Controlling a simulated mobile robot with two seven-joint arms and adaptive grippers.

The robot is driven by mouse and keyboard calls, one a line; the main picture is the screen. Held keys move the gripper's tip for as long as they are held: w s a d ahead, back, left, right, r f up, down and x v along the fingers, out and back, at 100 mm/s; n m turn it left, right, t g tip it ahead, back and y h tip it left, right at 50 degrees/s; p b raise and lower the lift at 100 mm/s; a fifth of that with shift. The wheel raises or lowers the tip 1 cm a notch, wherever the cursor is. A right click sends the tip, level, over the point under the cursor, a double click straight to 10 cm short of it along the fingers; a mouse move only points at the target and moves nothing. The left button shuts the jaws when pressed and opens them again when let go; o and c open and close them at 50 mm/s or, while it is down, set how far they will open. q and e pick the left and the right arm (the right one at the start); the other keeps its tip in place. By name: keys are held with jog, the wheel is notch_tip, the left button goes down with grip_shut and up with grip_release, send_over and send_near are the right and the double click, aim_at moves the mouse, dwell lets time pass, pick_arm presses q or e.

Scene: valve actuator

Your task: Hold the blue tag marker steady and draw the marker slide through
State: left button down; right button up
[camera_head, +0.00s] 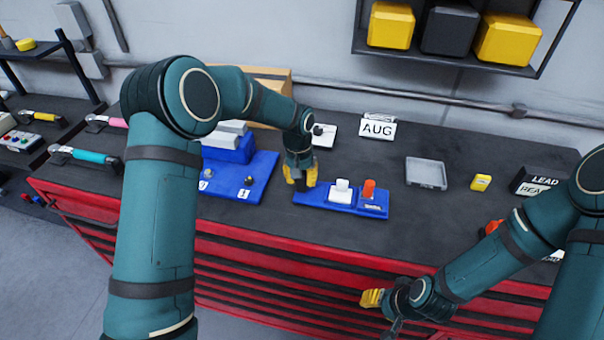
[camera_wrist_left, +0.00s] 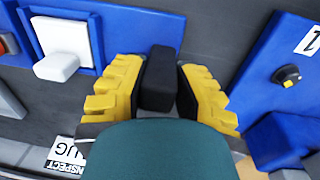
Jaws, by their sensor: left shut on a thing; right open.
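The blue tag marker (camera_head: 326,203) lies near the front edge of the bench. It carries a white slide (camera_head: 342,190) and an orange upright piece (camera_head: 369,188). In the left wrist view the white slide (camera_wrist_left: 62,48) is at the upper left. My left gripper (camera_head: 300,184) points down at the marker's left end. Its yellow fingers are shut on a black block (camera_wrist_left: 159,78) there, one on each side. My right gripper (camera_head: 371,298) is open and empty, low in front of the red drawers, apart from the marker.
Another blue fixture (camera_head: 258,178) with knobs stands left of the marker. A grey tray (camera_head: 426,174), a yellow block (camera_head: 481,182) and an AUG sign (camera_head: 377,128) are on the dark bench. Bare bench top lies between the marker and the tray. Yellow and dark bins hang above.

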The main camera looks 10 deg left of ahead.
aim_at(369, 189)
dwell(1.6)
